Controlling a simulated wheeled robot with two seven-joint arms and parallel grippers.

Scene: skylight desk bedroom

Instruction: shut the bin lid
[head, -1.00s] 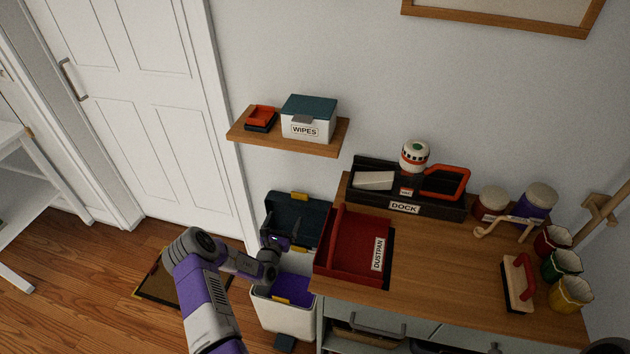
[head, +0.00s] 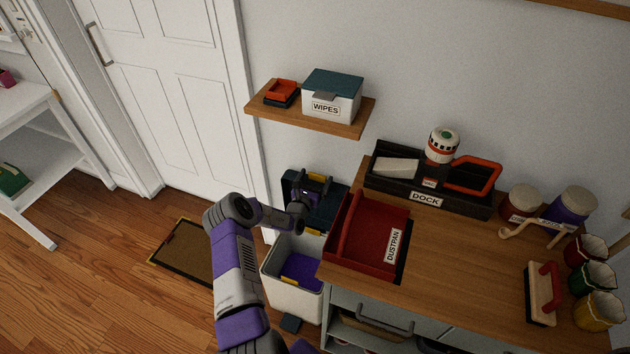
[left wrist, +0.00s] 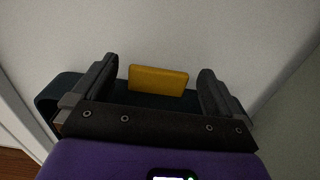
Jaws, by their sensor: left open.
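The bin (head: 291,291) is a white box with a purple inside, on the floor left of the desk. Its dark teal lid (head: 329,215) stands raised at the back, against the wall. My left gripper (head: 313,188) is in front of the raised lid, near its top. In the left wrist view the open fingers (left wrist: 158,88) stand on either side of the lid's yellow tab (left wrist: 158,80), with nothing seen clamped between them. The gripper hides part of the lid in the head view. My right gripper is not in view.
The desk (head: 450,268) with a red dustpan (head: 368,236) stands close to the bin's right. A wooden shelf (head: 345,128) with a wipes box (head: 332,97) is above the bin. A floor mat (head: 187,251) lies to the left.

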